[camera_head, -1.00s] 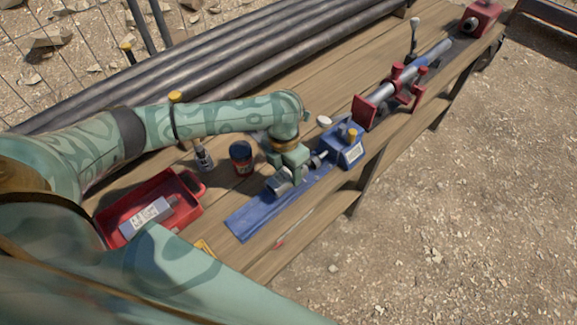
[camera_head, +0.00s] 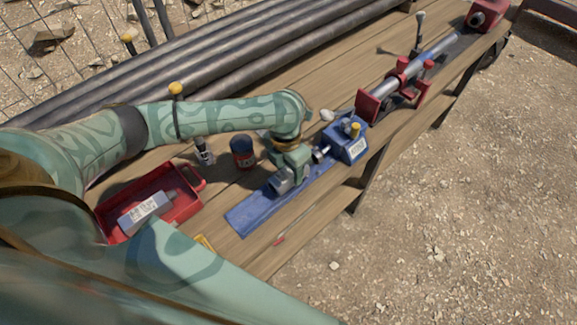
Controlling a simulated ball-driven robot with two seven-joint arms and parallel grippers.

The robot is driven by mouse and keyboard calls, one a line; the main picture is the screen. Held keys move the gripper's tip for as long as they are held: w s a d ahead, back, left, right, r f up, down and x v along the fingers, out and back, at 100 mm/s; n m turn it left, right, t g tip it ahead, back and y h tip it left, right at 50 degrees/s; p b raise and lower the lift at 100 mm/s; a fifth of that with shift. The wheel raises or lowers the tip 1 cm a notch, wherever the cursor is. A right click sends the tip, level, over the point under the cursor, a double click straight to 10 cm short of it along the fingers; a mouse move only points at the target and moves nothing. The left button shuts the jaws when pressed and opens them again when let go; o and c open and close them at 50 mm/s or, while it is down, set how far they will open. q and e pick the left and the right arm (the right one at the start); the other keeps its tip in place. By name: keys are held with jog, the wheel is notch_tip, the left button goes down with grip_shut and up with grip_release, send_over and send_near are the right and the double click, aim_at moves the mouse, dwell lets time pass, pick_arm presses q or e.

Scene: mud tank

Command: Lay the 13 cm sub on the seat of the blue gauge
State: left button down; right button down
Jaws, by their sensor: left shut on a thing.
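The blue gauge (camera_head: 247,217) lies lengthwise near the bench's front edge. Its long blue bed runs from lower left to a blue block (camera_head: 348,146) with a yellow knob and a white label at the far end. A short metal spindle points from the block back along the bed. My left gripper (camera_head: 289,176) is over the middle of the bed, shut on the short grey cylindrical sub (camera_head: 282,184). The sub is low over the bed, and the gripper hides part of it. I cannot tell whether it touches the seat. My right gripper is out of view.
A red tray (camera_head: 188,205) with a labelled box (camera_head: 143,212) stands at left. A dark red-banded jar (camera_head: 242,152) and a small bottle (camera_head: 204,155) stand behind the gauge. A red clamp (camera_head: 368,105) holds a grey bar beyond it. Dark pipes line the back.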

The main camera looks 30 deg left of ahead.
pick_arm(q)
jog(key=shift+f, duration=0.45)
dwell(0.4)
jog(key=shift+c, duration=1.3)
grip_release()
notch_tip(320, 180, up, 7)
jog(key=p, duration=0.7)
jog(key=shift+r, duration=0.1)
